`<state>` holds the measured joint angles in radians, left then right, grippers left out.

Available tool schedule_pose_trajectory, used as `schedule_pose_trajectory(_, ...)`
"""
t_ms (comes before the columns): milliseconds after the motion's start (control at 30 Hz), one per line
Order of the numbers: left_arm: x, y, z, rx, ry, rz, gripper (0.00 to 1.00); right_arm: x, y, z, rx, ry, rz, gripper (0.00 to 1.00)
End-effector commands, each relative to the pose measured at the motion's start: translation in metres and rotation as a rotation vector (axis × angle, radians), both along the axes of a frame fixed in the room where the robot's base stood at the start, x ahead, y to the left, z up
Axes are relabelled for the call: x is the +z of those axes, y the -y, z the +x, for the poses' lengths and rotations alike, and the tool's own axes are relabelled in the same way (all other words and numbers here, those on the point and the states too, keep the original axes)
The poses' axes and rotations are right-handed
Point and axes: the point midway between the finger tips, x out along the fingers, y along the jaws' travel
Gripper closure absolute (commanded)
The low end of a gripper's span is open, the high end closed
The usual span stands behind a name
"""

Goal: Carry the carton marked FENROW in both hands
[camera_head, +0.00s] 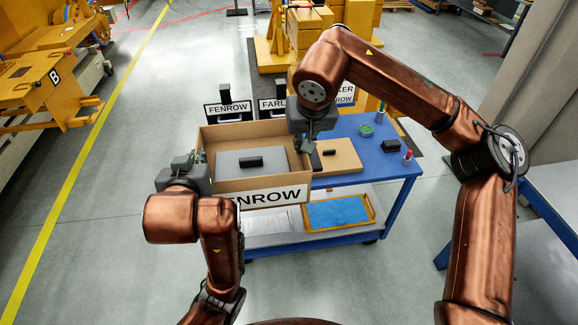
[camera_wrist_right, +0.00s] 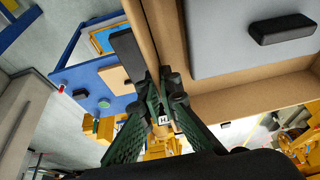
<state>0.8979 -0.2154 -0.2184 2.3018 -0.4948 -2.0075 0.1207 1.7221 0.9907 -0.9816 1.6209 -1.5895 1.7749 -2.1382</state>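The open brown carton (camera_head: 205,140) bears a white FENROW label (camera_head: 272,196) on its near side. A grey block with a black handle (camera_head: 251,162) lies in it; this also shows in the right wrist view (camera_wrist_right: 285,28). My left gripper (camera_head: 200,158) is at the carton's left wall and appears shut on it. My right gripper (camera_head: 309,148) is at the right wall; in the right wrist view its green fingers (camera_wrist_right: 160,88) close around the wall's edge. The carton looks roughly level and in front of the blue cart; its underside is hidden.
The blue cart (camera_head: 375,165) carries a brown board (camera_head: 338,155), a green round item (camera_head: 366,130) and small items. A blue tray (camera_head: 338,212) is on its lower shelf. Black stands marked FENROW (camera_head: 228,109) and FARL… (camera_head: 272,104) stand behind.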

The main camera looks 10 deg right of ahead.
Motion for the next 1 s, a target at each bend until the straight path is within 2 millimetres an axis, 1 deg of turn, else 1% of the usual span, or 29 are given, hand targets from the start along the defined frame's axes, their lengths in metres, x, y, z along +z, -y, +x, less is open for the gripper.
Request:
schedule_pose_trajectory(33,0.001,-0.005,0.0,0.013,0.003,-0.002,1.0,-0.001,0.003,0.001,-0.006,-0.002,-0.007,1.0)
schedule_pose_trajectory(167,-0.003,-0.005,0.001,0.014,0.003,-0.002,1.0,-0.005,0.003,0.002,-0.006,-0.003,-0.007,1.0)
schedule_pose_trajectory(267,-0.012,-0.005,0.004,0.014,0.001,-0.002,1.0,-0.012,0.004,0.005,-0.007,-0.003,-0.008,1.0)
schedule_pose_trajectory(1000,-0.096,-0.004,0.036,0.011,0.001,0.0,1.0,-0.098,0.005,0.036,-0.009,-0.004,-0.008,1.0)
